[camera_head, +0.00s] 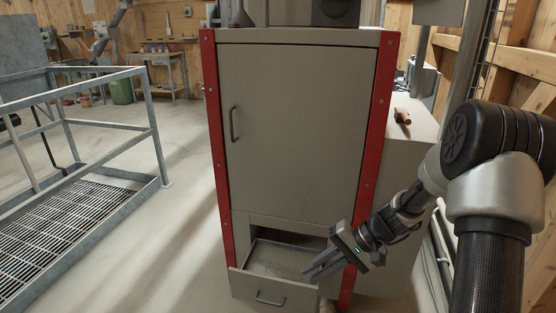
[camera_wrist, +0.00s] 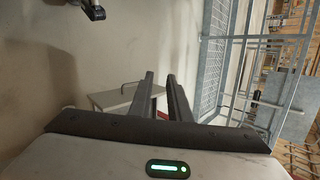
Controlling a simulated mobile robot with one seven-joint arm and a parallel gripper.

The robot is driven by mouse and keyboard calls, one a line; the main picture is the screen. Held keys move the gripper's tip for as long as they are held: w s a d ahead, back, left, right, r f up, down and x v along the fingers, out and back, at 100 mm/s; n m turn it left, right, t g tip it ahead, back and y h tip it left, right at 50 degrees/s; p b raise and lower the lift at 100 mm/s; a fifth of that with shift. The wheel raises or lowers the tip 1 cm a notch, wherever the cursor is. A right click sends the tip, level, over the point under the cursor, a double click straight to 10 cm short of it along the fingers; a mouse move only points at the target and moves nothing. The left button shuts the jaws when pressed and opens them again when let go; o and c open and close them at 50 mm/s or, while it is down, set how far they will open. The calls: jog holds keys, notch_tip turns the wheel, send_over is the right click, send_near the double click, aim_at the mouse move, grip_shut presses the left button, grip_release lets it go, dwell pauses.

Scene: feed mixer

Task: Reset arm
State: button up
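My gripper (camera_head: 318,267) is in front of the lower right of a grey cabinet (camera_head: 300,130) with red corner posts, beside an open drawer (camera_head: 272,298). The gripper's two fingers point left and look parted, with nothing between them. In the wrist view the two dark fingers (camera_wrist: 162,96) stand apart with a gap. Behind them a small part of the drawer (camera_wrist: 128,98) appears. I cannot tell from the head view whether the gripper touches the drawer or the red post. The drawer looks empty.
A metal railing (camera_head: 100,127) and grated platform (camera_head: 60,235) stand at the left. The cabinet door (camera_head: 285,130) is shut. A side counter (camera_head: 415,128) at the right holds a small brown object (camera_head: 402,116). The floor (camera_head: 190,240) between platform and cabinet is clear.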

jog(key=s+d+r+n+t+h, duration=0.25)
jog(key=s+r+h, duration=0.25)
jog(key=s+r, duration=0.65)
jog(key=s+d+r+n+t+h, duration=0.1)
jog(key=s+d+r+t+h, duration=0.2)
jog(key=s+r, duration=0.85)
notch_tip(320, 180, up, 28)
jog(key=w+a+h+p, duration=0.1)
jog(key=w+p, duration=0.1)
jog(key=p, duration=2.4)
jog(key=shift+a+p, duration=0.15)
jog(key=shift+p, duration=0.15)
jog(key=shift+f, duration=0.15)
